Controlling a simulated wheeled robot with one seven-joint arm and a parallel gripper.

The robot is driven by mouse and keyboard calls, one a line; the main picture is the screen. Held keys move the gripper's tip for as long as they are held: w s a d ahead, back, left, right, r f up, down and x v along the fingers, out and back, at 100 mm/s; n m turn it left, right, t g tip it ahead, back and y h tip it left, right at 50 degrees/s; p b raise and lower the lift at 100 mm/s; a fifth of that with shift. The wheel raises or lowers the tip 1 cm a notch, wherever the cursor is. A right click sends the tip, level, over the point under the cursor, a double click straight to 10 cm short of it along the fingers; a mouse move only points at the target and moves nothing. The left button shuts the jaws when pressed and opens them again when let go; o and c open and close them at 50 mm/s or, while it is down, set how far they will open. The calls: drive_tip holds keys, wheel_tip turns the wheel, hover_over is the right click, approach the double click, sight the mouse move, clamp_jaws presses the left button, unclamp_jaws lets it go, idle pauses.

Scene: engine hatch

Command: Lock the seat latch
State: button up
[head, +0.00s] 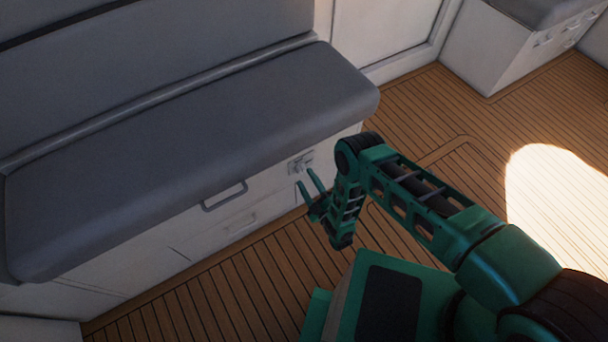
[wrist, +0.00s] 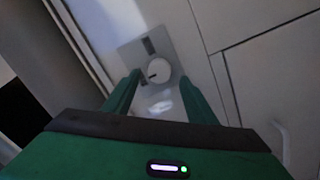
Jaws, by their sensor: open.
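The seat latch (head: 301,163) is a small metal fitting on the white front of the seat base, under the right end of the grey cushion. In the wrist view the latch (wrist: 158,70) shows as a pale round knob with a dark mark, on a grey plate with a dark slot above it. My gripper (head: 305,177) is open and empty, with its green fingers pointing toward the latch. In the wrist view the fingertips (wrist: 159,77) lie on either side of the knob. I cannot tell whether they touch it.
The grey bench seat (head: 200,150) overhangs the latch panel. A grey handle (head: 224,198) is left of the latch, with a drawer pull (head: 240,225) below it. The wooden floor (head: 430,110) is clear to the right. Another white cabinet (head: 500,50) stands at the upper right.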

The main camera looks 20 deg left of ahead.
sight(302, 172)
drive_tip(key=shift+x, duration=1.65)
drive_tip(key=c, duration=1.1)
drive_tip(key=shift+o, duration=0.2)
